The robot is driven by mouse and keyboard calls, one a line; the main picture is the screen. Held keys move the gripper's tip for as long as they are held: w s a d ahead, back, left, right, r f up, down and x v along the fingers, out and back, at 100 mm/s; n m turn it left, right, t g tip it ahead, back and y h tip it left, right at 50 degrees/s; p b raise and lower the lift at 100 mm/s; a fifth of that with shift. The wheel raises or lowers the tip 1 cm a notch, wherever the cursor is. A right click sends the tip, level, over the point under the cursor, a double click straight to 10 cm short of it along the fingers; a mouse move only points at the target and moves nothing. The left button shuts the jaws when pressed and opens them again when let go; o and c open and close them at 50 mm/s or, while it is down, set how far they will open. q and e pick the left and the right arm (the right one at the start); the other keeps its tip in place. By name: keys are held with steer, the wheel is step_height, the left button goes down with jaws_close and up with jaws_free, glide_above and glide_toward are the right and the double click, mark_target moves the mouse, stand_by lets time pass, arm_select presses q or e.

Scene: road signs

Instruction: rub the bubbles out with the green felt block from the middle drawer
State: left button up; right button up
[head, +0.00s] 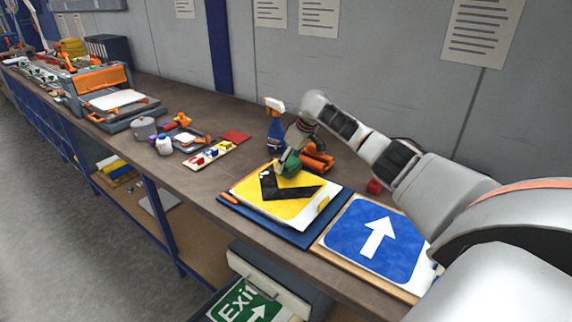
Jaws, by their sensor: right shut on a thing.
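A yellow sign with a black arrow-like mark (256,201) lies on a blue board (262,231) on the bench. My right gripper (287,160) reaches in from the right and is shut on the green felt block (291,168). The block is at the upper edge of the black mark, low over the sign; I cannot tell if it touches. Small pale spots show near the mark's upper left, but single bubbles are too small to make out. My left gripper is not in view.
A blue arrow sign (372,240) lies to the right. A spray bottle (275,128) and orange-handled tools (318,158) are behind the yellow sign. A green Exit sign (243,301) is in what looks like an open drawer below. A colourful strip (209,154) lies left.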

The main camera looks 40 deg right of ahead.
steer(key=shift+w+d+b, duration=0.25)
steer(key=shift+d+b, duration=0.2)
steer(key=shift+d, duration=0.6)
steer(key=shift+w+a+p, duration=0.35)
steer(key=shift+a+p, duration=0.05)
steer(key=shift+a, duration=0.3)
steer(key=shift+w+a, duration=0.45)
steer(key=shift+a, duration=0.3)
steer(key=shift+w+a+f+p, duration=0.1)
steer(key=shift+w+a+p, duration=0.15)
steer(key=shift+a, duration=0.35)
steer(key=shift+w+a+p, duration=0.1)
steer(key=shift+w+a, duration=0.2)
steer(key=shift+a, duration=0.25)
steer(key=shift+w+a, duration=0.35)
steer(key=shift+a, duration=0.3)
steer(key=shift+w+a, duration=0.35)
steer(key=shift+a, duration=0.3)
steer(key=shift+s+a, duration=0.25)
steer(key=shift+a, duration=0.65)
steer(key=shift+s+a, duration=0.2)
steer(key=shift+a, duration=0.5)
